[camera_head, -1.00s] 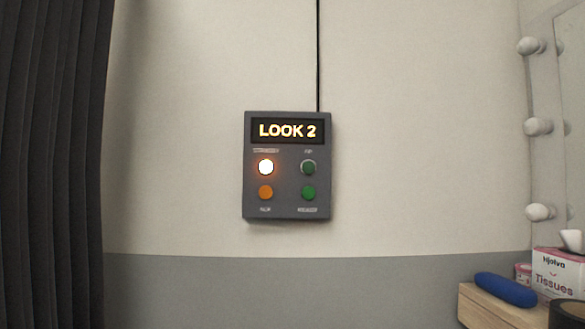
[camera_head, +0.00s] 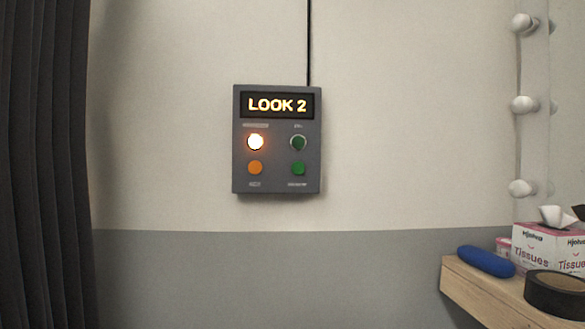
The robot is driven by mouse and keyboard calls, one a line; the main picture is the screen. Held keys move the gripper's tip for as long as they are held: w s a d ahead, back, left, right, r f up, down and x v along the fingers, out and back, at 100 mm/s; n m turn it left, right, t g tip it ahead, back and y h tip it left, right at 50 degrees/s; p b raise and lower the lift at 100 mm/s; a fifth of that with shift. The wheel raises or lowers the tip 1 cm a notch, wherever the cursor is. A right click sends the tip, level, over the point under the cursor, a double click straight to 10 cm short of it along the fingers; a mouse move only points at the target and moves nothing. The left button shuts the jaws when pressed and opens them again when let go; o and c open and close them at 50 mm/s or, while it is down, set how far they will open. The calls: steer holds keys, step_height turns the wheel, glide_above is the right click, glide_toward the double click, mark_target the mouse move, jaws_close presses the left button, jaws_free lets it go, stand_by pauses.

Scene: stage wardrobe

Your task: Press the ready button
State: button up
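A grey control box (camera_head: 276,184) is fixed to the wall left of centre. Its display (camera_head: 277,105) reads "LOOK 2". My gripper is not in view.
A dark pleated curtain (camera_head: 45,160) hangs at the left. A wooden shelf (camera_head: 470,290) at lower right holds a blue case (camera_head: 486,261), tissue boxes (camera_head: 540,250) and a black tape roll (camera_head: 556,294). Mirror bulbs (camera_head: 523,104) line the right side. The wall before the box is clear.

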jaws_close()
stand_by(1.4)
